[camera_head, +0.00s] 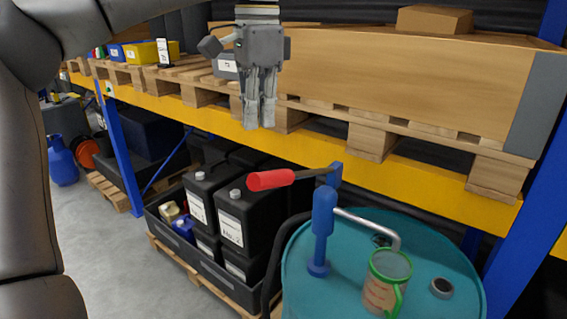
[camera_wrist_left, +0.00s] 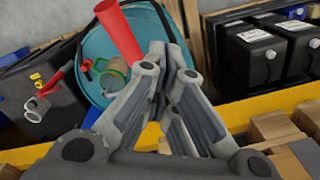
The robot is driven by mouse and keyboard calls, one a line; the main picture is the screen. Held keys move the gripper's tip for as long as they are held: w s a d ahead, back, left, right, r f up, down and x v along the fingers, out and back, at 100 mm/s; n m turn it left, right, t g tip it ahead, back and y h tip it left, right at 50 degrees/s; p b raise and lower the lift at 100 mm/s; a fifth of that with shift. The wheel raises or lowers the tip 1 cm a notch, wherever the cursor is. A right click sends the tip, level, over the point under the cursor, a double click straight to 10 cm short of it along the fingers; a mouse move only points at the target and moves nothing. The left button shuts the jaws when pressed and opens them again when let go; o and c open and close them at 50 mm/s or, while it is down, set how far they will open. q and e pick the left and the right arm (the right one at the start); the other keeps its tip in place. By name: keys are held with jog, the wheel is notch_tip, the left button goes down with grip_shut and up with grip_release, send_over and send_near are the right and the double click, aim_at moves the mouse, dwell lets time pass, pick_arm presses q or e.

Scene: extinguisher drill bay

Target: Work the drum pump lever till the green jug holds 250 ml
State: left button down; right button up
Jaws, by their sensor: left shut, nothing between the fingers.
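A teal drum (camera_head: 455,252) stands at the bottom right in the head view. On it is a blue pump (camera_head: 322,222) with a lever ending in a red handle (camera_head: 270,180) that points left. Its grey spout curves over to the green jug (camera_head: 388,282), which stands on the drum top; its fill level is not clear. My left gripper (camera_head: 259,126) is shut and empty, above and apart from the red handle. In the left wrist view the red handle (camera_wrist_left: 118,32) and the jug (camera_wrist_left: 114,76) show beyond the fingers (camera_wrist_left: 168,50). My right gripper is not in view.
A rack with a yellow beam (camera_head: 400,160) runs behind the drum, with a wooden crate (camera_head: 410,75) on pallets. Black canisters (camera_head: 240,222) stand in a tray left of the drum. A cap (camera_head: 441,287) lies on the drum top.

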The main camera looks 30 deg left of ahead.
pick_arm(q)
jog(key=m+g, duration=0.1)
send_near(273, 172)
jog(key=shift+d+r, duration=0.15)
jog(key=shift+d, duration=0.05)
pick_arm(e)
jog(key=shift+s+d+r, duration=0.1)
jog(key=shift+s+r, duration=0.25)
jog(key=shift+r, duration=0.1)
pick_arm(q)
jog(key=shift+a, duration=0.1)
jog(key=shift+f, duration=0.6)
jog(key=f, duration=0.5)
jog(key=shift+s+a, duration=0.2)
jog(key=shift+d+f, duration=0.1)
jog(key=shift+f, duration=0.3)
